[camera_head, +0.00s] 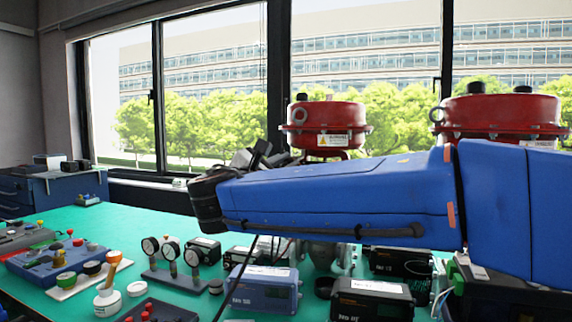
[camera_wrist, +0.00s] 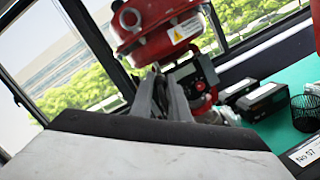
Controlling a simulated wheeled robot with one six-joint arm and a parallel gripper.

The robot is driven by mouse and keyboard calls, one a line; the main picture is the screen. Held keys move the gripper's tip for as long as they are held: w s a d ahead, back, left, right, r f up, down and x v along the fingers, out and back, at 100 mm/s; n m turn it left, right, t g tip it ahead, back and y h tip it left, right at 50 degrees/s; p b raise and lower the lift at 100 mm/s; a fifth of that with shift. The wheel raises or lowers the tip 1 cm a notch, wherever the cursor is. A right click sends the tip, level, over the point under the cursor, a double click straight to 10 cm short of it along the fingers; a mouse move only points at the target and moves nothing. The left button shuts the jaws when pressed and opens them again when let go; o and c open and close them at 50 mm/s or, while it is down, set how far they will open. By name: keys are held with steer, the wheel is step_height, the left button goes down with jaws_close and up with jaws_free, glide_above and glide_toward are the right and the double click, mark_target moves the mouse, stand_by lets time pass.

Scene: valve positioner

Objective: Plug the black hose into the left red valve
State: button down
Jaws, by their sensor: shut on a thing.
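The left red valve (camera_head: 325,112) stands upright at the back of the green table, in front of the window. Its red drum and label also show in the wrist view (camera_wrist: 160,38), with a red frame and a dark box below it. My gripper (camera_head: 262,153) is just left of this valve in the head view, close to it. In the wrist view my gripper's fingers (camera_wrist: 158,82) are shut in front of the valve's lower part. The hose end between them is too small to make out. A thin black hose (camera_head: 236,284) hangs down below my blue arm to the table.
A second red valve (camera_head: 500,115) stands at the right, partly behind my arm. Gauges (camera_head: 170,250), a blue positioner box (camera_head: 262,288) and a black box (camera_head: 372,298) stand on the green table (camera_head: 125,222). A black mesh cup (camera_wrist: 305,112) stands right in the wrist view.

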steer(key=shift+w+d, duration=0.1)
steer(key=shift+w, duration=0.1)
steer(key=c, duration=1.6)
jaws_free()
steer(key=shift+s, duration=0.1)
